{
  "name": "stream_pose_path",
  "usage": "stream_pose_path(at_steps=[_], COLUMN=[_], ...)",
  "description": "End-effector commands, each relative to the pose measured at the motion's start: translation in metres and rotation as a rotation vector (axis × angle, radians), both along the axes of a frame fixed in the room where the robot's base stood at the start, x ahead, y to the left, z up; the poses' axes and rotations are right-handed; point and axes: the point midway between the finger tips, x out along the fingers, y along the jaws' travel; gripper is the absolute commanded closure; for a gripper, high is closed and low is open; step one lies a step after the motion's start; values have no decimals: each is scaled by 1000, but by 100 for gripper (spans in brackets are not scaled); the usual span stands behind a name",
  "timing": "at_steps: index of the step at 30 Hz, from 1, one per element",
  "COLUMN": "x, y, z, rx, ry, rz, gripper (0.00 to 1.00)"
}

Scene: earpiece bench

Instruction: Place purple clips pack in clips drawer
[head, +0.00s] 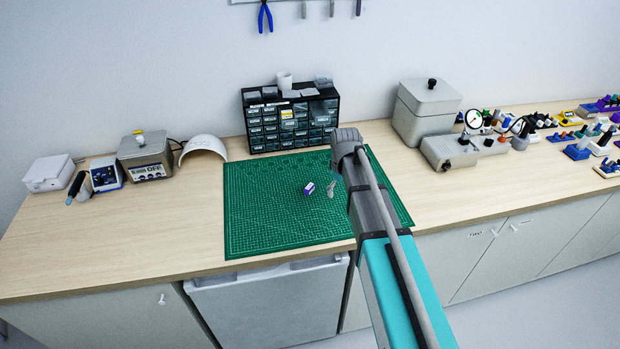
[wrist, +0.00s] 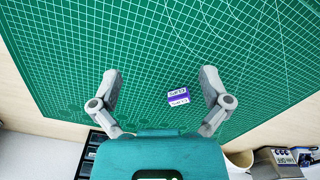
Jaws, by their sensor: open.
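The purple clips pack (head: 309,188) is a small purple and white box on the green cutting mat (head: 262,215). In the wrist view the pack (wrist: 178,97) lies in the gap between my fingertips, nearer the right-hand finger, with printed white labels showing. My gripper (wrist: 159,75) is open and empty above the mat. In the head view my gripper (head: 331,188) is just right of the pack, partly hidden by my arm. The black drawer cabinet (head: 244,125) stands behind the mat with rows of small drawers. I cannot read which one is the clips drawer.
A grey box (head: 428,108) and a dial gauge device (head: 450,151) stand right of the mat. A white curved cover (head: 204,148) and a soldering unit (head: 145,157) stand to the left. The left bench front is clear.

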Motion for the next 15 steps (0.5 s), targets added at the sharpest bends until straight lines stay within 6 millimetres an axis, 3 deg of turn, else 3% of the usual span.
stream_pose_path(at_steps=[1,6,10,15], x=[21,57,74,83], y=[17,58,81,96], z=[20,47,60,66], rx=[0,0,-1,-1], ry=[0,1,2,2], rz=[54,221,311,371], gripper=[3,3,3,3])
